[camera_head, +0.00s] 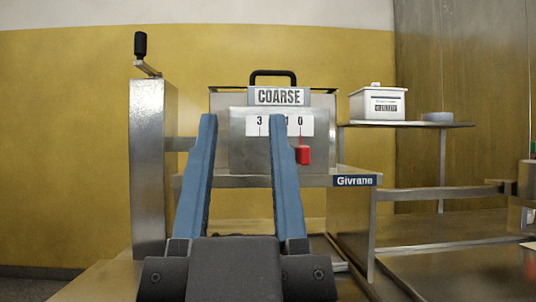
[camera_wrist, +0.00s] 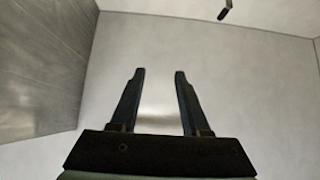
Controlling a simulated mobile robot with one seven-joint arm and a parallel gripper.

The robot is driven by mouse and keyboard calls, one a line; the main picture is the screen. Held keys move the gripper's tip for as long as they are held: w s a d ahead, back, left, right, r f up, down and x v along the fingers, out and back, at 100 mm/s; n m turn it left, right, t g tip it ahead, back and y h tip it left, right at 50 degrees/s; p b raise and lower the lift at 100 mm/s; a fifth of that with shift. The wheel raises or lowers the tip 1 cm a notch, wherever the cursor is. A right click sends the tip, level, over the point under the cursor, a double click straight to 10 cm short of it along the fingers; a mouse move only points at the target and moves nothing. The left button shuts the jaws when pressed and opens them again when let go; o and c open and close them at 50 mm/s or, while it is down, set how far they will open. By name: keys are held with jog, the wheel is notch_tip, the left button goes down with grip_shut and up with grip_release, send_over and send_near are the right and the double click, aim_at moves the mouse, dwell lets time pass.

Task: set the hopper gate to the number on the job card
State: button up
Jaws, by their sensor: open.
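The metal hopper (camera_head: 240,155) stands in the middle of the head view under a sign reading COARSE (camera_head: 279,96). Its white scale strip (camera_head: 264,126) shows 3, 1 and 0; the part between 3 and 1 is hidden behind my right finger. The red gate knob (camera_head: 302,155) is at the strip's right end, its thin red pointer under the 0. My gripper (camera_head: 243,120) is open and empty, its blue fingers pointing up in front of the hopper, the right one left of the knob. It also shows in the wrist view (camera_wrist: 160,73). I see no readable job card.
A tall metal post (camera_head: 150,165) with a black-handled crank (camera_head: 141,47) stands left. A frame labelled Givrane (camera_head: 356,181) runs below the hopper.

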jog(key=g+p, duration=0.9)
jog(key=p, duration=3.3)
send_near(306, 154)
jog(key=w+p, duration=0.2)
jog(key=w, duration=0.3)
jog(key=w+p, duration=0.2)
jog(key=w, duration=0.2)
jog(key=shift+w+r, duration=0.2)
jog(key=shift+w, duration=0.2)
